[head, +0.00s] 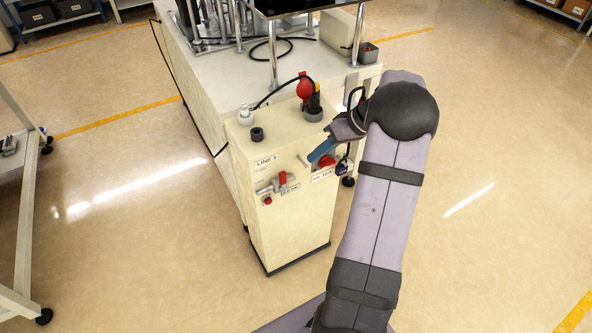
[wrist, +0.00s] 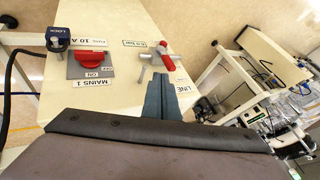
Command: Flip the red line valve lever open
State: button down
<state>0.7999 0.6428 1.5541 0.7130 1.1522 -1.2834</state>
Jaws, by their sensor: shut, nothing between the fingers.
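The red line valve lever (head: 282,179) is on the front panel of the cream cabinet, on a short metal valve body (head: 268,188). In the head view it stands roughly upright, across the pipe. The lever also shows in the wrist view (wrist: 168,63), just beyond my fingertips. My gripper (head: 313,159) has blue-grey fingers, shut and empty, in front of the panel to the right of the lever in the head view. In the wrist view the fingers (wrist: 158,88) point toward the valve; a gap seems to remain, but contact is hard to judge.
A red-topped fitting (head: 304,88) stands on the cabinet top.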

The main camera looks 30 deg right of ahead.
jog(key=p, duration=0.1)
send_near(283, 182)
jog(key=shift+w+a+f, duration=0.15)
jog(key=shift+w+f, duration=0.7)
jog(key=shift+f, duration=0.3)
jog(key=shift+w+a+f, duration=0.15)
jog(key=shift+w+f, duration=0.65)
jog(key=shift+f, duration=0.4)
